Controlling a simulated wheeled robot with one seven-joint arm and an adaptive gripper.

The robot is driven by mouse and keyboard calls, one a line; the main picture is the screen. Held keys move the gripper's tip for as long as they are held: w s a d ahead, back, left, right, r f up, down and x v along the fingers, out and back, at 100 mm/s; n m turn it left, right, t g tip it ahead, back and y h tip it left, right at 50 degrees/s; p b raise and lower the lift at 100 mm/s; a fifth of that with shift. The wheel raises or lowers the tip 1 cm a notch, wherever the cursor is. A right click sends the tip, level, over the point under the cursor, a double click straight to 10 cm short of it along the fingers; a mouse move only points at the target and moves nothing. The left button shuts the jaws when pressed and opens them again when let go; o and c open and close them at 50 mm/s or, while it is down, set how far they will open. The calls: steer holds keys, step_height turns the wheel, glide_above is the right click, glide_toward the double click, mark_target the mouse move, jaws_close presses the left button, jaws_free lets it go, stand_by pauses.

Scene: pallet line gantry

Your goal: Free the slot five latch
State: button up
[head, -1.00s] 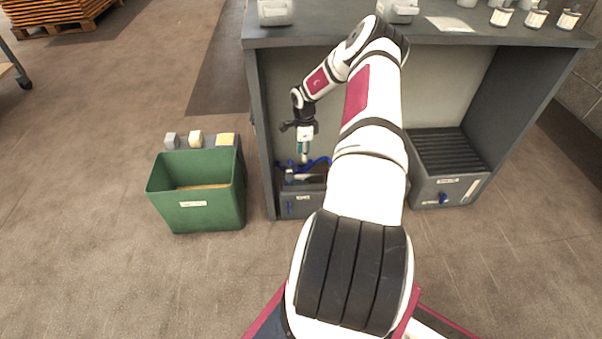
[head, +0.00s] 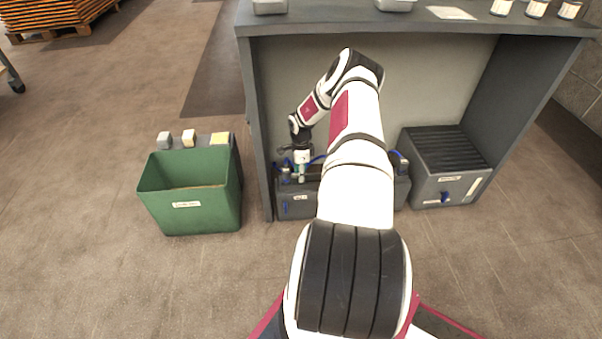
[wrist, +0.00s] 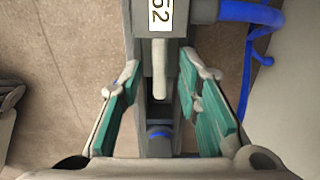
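A low grey unit (head: 295,209) with blue hoses and small fittings on top stands on the floor inside the bay under the grey counter. My gripper (head: 301,176) points down at its left end. In the wrist view my gripper (wrist: 160,72) is open, with its teal-padded fingers on either side of a pale lever (wrist: 159,70). A gap shows between the lever and the pads. A blue part (wrist: 159,133) sits below the lever. I cannot tell which fitting is slot five.
A green bin (head: 190,205) stands left of the bay, with small blocks on a grey surface behind it. A ribbed grey box (head: 445,170) stands at right in the bay. A blue hose (wrist: 250,12) runs close to the right finger.

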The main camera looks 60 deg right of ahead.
steer(key=shift+c, duration=0.6)
jaws_close()
steer(key=shift+m, duration=0.3)
steer(key=m+p, duration=0.1)
steer(key=m, duration=0.1)
steer(key=shift+s+m+p, duration=0.1)
steer(key=shift+m+p, duration=0.2)
steer(key=shift+m, duration=0.1)
steer(key=m+p, duration=0.1)
steer(key=m, duration=0.2)
steer(key=shift+a+m, duration=0.15)
steer(key=shift+m, duration=0.15)
steer(key=m+p, duration=0.1)
steer(key=m, duration=0.4)
steer(key=shift+a, duration=0.1)
steer(key=m+p, duration=0.1)
steer(key=m, duration=0.5)
steer(key=shift+a, duration=0.1)
